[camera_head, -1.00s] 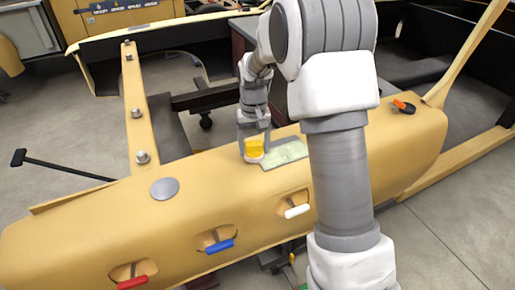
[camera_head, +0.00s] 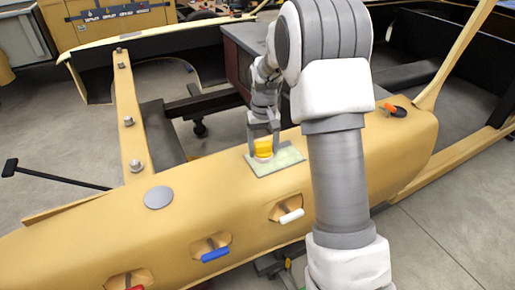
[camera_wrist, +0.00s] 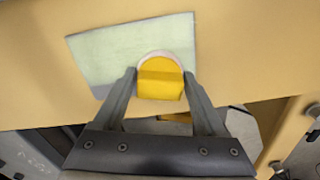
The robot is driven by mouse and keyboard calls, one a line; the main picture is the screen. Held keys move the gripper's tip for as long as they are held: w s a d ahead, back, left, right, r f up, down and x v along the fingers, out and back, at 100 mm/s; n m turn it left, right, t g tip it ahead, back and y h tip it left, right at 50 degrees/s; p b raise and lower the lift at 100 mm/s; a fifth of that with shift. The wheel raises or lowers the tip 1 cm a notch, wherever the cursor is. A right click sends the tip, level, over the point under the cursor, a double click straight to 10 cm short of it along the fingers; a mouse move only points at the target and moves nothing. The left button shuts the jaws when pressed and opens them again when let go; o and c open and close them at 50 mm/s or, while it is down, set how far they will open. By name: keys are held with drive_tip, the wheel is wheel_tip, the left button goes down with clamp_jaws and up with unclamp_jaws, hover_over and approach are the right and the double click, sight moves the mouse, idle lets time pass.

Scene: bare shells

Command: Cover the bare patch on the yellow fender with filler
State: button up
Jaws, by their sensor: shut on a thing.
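The yellow fender (camera_head: 100,232) lies across the head view, and its upper surface fills the top of the wrist view (camera_wrist: 30,75). A pale green rectangular patch (camera_head: 285,160) is on its top; the wrist view shows this patch (camera_wrist: 105,55) with a grey strip at its lower left corner. My gripper (camera_head: 264,148) is shut on a yellow block (camera_head: 263,145) with a pale rounded pad under it. In the wrist view the block (camera_wrist: 160,85) is between the fingers, over the patch's near edge. Whether the pad touches the surface cannot be told.
A grey disc (camera_head: 158,197) lies on the fender left of the patch. White (camera_head: 291,216) and blue (camera_head: 215,254) handles sit in recesses along its front. An orange-handled tool (camera_head: 392,108) lies at its right end. A post with bolts (camera_head: 128,120) rises behind.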

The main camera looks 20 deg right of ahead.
drive_tip(key=shift+w+d+p, duration=0.25)
drive_tip(key=shift+w+d, duration=0.1)
drive_tip(key=shift+d, duration=1.55)
drive_tip(key=shift+w+d+p, duration=0.25)
drive_tip(key=shift+w+d, duration=0.15)
drive_tip(key=shift+d, duration=1.5)
drive_tip(key=shift+w+d+p, duration=0.25)
drive_tip(key=shift+w+d, duration=0.1)
drive_tip(key=shift+d, duration=1.55)
drive_tip(key=shift+s+a+b, duration=0.35)
drive_tip(key=shift+s+a, duration=0.2)
drive_tip(key=shift+a, duration=2.2)
drive_tip(key=shift+s+a+b, duration=0.4)
drive_tip(key=shift+s+a, duration=0.15)
drive_tip(key=shift+a, duration=2.2)
drive_tip(key=shift+s+a+b, duration=0.35)
drive_tip(key=shift+s+a, duration=0.2)
drive_tip(key=shift+a, duration=2.2)
drive_tip(key=shift+f, duration=0.1)
wheel_tip(320, 180, up, 6)
drive_tip(key=p, duration=0.4)
